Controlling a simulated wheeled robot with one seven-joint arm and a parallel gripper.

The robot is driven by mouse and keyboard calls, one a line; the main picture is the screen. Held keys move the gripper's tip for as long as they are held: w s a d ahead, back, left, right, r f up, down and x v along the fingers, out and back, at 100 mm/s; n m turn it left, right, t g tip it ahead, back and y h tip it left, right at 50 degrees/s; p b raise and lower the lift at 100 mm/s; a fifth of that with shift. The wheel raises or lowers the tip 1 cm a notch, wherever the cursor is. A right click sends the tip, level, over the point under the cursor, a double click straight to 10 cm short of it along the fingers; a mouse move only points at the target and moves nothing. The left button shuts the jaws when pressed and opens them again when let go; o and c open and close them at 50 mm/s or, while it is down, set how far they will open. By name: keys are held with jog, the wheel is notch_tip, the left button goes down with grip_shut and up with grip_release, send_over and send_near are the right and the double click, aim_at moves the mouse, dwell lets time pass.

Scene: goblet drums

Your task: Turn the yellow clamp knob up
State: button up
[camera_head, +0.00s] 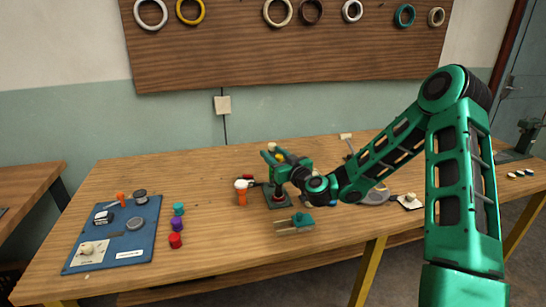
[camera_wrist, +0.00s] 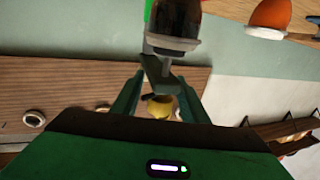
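The yellow clamp knob (camera_wrist: 160,107) shows in the wrist view between the two fingers of my gripper (camera_wrist: 158,98). The fingers stand apart, one on each side, with a visible gap to the knob. A grey metal clamp part (camera_wrist: 160,76) is just above the knob in that view and partly covers it. In the head view a small yellow spot, likely the knob (camera_head: 279,157), shows beside my gripper (camera_head: 275,157) at the top of a green clamp stand (camera_head: 279,199) on the table. My gripper partly hides the clamp there, so the knob's angle is unclear.
An orange-and-white object (camera_head: 241,191) stands just left of the clamp. A green-handled tool (camera_head: 297,222) lies in front. A blue mat (camera_head: 118,235) with small parts and several coloured knobs are at the left. The wooden table (camera_head: 225,245) is clear at the front.

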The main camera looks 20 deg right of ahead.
aim_at(279, 159)
grip_shut()
jog(key=shift+y, duration=0.3)
jog(key=shift+s+a+n+g+y, duration=0.45)
jog(key=shift+s+n+g+y, duration=0.25)
jog(key=shift+n+g+y, duration=2)
jog(key=shift+s+a+n+g+y, duration=0.55)
jog(key=shift+n+g+y, duration=0.95)
jog(key=shift+n+g, duration=2.25)
jog(key=shift+s+a+n+g+y, duration=0.3)
jog(key=shift+s+n+g+y, duration=0.55)
jog(key=shift+n+g+y, duration=2.35)
jog(key=shift+s+d+n+g+h, duration=0.15)
jog(key=shift+s+g+h, duration=0.1)
jog(key=shift+g+h, duration=0.95)
jog(key=shift+s+a+n+g+h, duration=0.15)
jog(key=shift+g+h, duration=0.45)
jog(key=shift+g, duration=1.05)
jog(key=shift+s+n+g+h, duration=0.35)
jog(key=shift+n+g+h, duration=0.15)
jog(key=shift+n+g, duration=0.25)
